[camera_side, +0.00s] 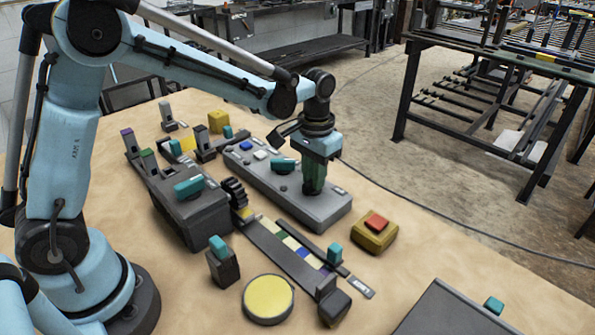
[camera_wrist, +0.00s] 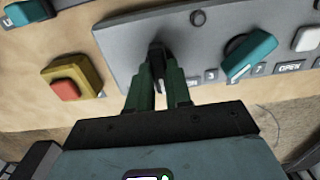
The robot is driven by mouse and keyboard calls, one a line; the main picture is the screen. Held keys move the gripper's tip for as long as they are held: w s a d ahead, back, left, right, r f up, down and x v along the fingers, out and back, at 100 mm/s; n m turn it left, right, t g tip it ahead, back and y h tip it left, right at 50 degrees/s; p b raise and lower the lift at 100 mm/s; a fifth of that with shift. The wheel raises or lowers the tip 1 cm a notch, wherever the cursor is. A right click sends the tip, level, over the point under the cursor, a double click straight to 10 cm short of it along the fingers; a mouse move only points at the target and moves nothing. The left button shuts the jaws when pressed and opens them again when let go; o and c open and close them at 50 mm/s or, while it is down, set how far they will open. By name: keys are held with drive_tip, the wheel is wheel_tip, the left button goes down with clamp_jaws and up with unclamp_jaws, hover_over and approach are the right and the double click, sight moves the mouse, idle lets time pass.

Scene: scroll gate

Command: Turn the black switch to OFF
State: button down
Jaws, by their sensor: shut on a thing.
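The black switch (camera_wrist: 157,58) is a small dark lever on the grey panel (camera_wrist: 118,40), seen in the wrist view. My gripper (camera_wrist: 158,84) has its two green fingers on either side of the switch and is shut on it. In the side view my gripper (camera_side: 314,188) points straight down onto the near right part of the long grey panel (camera_side: 318,210). The switch is hidden behind the fingers there. In the wrist view a label ending in "N" shows just right of the fingers; the rest of the lettering around the switch is covered.
A teal knob (camera_wrist: 249,54) is on the same panel, close to the right of my gripper in the wrist view. A red button on a yellow base (camera_side: 375,232) stands off the panel's end. A dark box with a teal handle (camera_side: 189,205) and a slotted rail (camera_side: 290,258) stand nearby.

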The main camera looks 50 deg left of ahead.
drive_tip(key=m, duration=0.4)
drive_tip(key=shift+m, duration=0.3)
drive_tip(key=m, duration=0.4)
drive_tip(key=shift+m, duration=0.3)
drive_tip(key=c, duration=1)
unclamp_jaws()
drive_tip(key=shift+c, duration=0.2)
wheel_tip(320, 180, up, 12)
drive_tip(key=shift+r, duration=0.1)
drive_tip(key=s+a+f+n+t, duration=0.2)
drive_tip(key=s+n+t, duration=0.1)
drive_tip(key=s, duration=0.4)
drive_tip(key=s+a+f+n+t, duration=0.2)
drive_tip(key=s+n+t, duration=0.2)
drive_tip(key=s+n, duration=0.2)
drive_tip(key=shift+s+a+f, duration=0.15)
drive_tip(key=shift+s, duration=0.5)
